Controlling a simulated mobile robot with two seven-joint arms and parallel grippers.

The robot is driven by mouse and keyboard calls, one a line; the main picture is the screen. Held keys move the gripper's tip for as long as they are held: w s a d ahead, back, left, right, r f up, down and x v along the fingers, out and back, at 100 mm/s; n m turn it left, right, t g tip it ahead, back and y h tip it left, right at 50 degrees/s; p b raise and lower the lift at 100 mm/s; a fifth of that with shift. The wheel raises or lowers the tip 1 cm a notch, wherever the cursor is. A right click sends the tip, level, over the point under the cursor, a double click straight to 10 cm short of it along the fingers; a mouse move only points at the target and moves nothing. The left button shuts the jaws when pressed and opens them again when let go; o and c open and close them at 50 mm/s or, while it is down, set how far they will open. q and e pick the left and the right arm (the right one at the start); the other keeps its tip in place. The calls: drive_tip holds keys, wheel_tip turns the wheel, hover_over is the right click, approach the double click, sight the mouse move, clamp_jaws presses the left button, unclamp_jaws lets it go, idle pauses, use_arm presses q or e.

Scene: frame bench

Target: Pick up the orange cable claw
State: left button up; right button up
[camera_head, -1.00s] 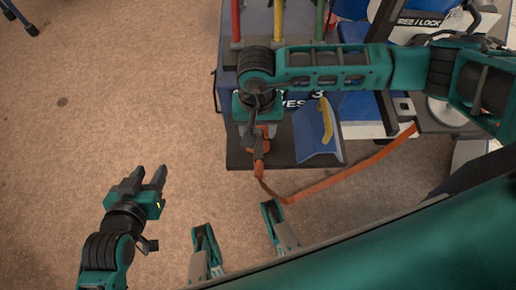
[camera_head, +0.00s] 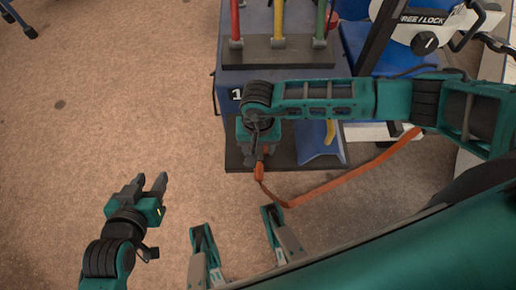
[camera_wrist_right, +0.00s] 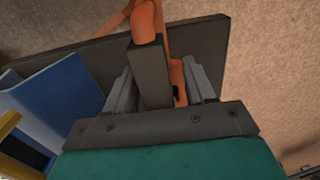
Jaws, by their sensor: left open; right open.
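The orange cable claw (camera_head: 259,171) is at the front edge of a dark shelf, mostly hidden under my right gripper in the head view. In the right wrist view it shows as an orange body (camera_wrist_right: 147,18) with a dark grey block between my fingers. My right gripper (camera_wrist_right: 160,88) is open, pointing down, with one finger on each side of the block. Whether the fingers touch it I cannot tell. An orange strap (camera_head: 345,178) runs from the claw up to the right. My left gripper (camera_head: 152,187) is open and empty over the floor at the left.
The dark shelf (camera_head: 235,157) also carries a blue holder (camera_head: 318,147) with a yellow piece, right of the claw. Red, yellow and green poles (camera_head: 279,20) stand on a rack behind. A blue and white machine (camera_head: 405,25) is at the back right.

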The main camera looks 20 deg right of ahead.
clamp_jaws()
idle(0.3)
drive_tip(key=shift+r, duration=0.15)
idle(0.3)
drive_tip(key=shift+w+r, duration=0.1)
drive_tip(key=shift+r, duration=0.55)
wheel_tip(320, 180, up, 19)
drive_tip(key=p, duration=0.4)
drive_tip(key=shift+f, duration=0.2)
